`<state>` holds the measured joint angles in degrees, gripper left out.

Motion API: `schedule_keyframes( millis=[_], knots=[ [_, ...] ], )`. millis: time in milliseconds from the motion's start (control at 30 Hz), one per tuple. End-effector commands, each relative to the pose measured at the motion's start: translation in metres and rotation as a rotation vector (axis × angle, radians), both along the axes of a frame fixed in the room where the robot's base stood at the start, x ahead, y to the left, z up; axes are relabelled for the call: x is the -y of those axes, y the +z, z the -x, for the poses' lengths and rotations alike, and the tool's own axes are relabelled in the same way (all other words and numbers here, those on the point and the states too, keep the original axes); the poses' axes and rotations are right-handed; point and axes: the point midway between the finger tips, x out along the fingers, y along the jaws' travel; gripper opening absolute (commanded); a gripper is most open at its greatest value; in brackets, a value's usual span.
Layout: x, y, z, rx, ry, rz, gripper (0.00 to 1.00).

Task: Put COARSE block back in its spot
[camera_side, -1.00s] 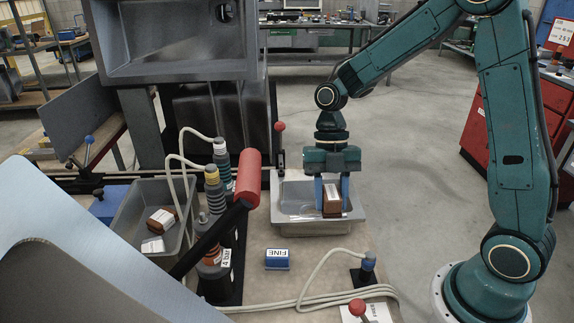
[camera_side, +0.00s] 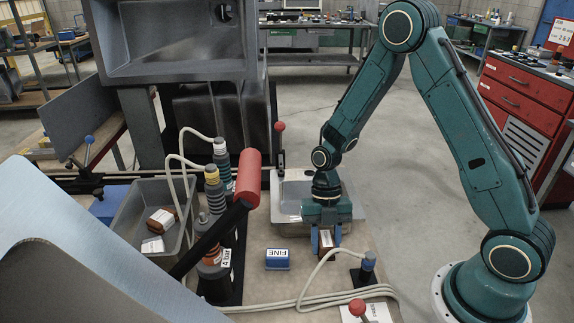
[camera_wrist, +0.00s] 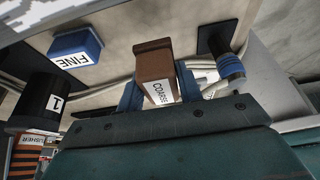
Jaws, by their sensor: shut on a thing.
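The COARSE block (camera_wrist: 153,65) is brown with a white label reading COARSE, and it is between my fingers in the wrist view. It also shows in the side view (camera_side: 326,241), low in front of the sink's near edge, beside the blue FINE block. My gripper (camera_side: 326,238) points down and is shut on the COARSE block; it also shows in the wrist view (camera_wrist: 160,92). Whether the block touches the table is hard to tell. The blue FINE block (camera_side: 277,259) lies on the table to the left, its label up.
The steel sink basin (camera_side: 285,212) is behind my gripper. A blue-topped post (camera_side: 367,268) with a hose stands close on the right. Hoses cross the table in front.

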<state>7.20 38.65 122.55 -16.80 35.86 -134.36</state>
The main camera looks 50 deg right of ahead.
Motion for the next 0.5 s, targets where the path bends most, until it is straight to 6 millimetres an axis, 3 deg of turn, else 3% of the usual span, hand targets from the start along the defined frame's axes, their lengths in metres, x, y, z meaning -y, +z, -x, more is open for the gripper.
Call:
schedule_keyframes(
  millis=[200, 500],
  knots=[
    [0.000, -0.021, 0.000, 0.000, 0.001, -0.001, 0.14],
    [0.000, -0.026, 0.000, 0.001, 0.001, -0.001, 0.14]
  ],
)
